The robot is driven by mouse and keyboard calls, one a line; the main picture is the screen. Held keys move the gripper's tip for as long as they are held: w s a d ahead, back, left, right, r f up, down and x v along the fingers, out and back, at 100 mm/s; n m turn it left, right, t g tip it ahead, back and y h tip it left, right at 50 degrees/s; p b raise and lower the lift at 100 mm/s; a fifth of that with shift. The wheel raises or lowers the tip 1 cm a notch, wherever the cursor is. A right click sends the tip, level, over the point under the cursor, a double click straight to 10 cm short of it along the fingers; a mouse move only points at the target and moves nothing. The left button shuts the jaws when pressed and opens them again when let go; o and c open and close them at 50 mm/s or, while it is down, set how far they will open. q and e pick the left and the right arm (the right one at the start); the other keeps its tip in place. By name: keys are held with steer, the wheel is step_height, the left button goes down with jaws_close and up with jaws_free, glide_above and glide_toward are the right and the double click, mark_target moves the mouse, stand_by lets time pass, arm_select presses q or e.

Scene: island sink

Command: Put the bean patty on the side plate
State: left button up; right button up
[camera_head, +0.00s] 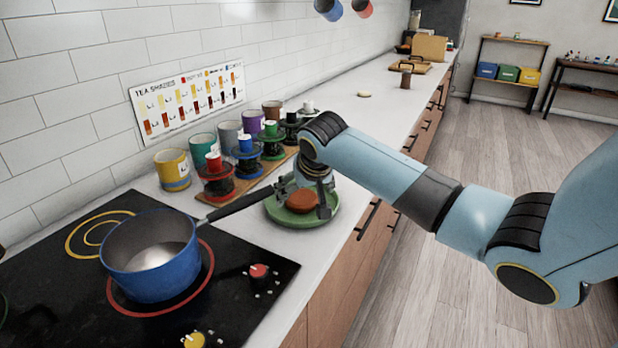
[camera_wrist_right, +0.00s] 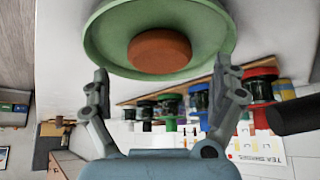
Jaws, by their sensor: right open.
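The bean patty (camera_head: 302,200) is a round reddish-brown disc. It rests on a green plate (camera_head: 280,217) on the white counter, just right of the stove. In the right wrist view the patty (camera_wrist_right: 160,51) sits in the middle of the green plate (camera_wrist_right: 103,52). My right gripper (camera_head: 304,202) is over the plate with its fingers spread. In the right wrist view its fingertips (camera_wrist_right: 162,76) are on either side of the patty, apart from it, near the plate's rim. The patty is partly hidden by the gripper in the head view. My left gripper is not in view.
A blue pot (camera_head: 150,262) stands on the black stove (camera_head: 60,310), its dark handle (camera_head: 240,203) reaching toward the plate. Several coloured mugs and stacked jars (camera_head: 216,180) line the counter behind. The counter farther back (camera_head: 360,112) is mostly clear.

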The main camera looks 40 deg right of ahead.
steer(key=v, duration=0.9)
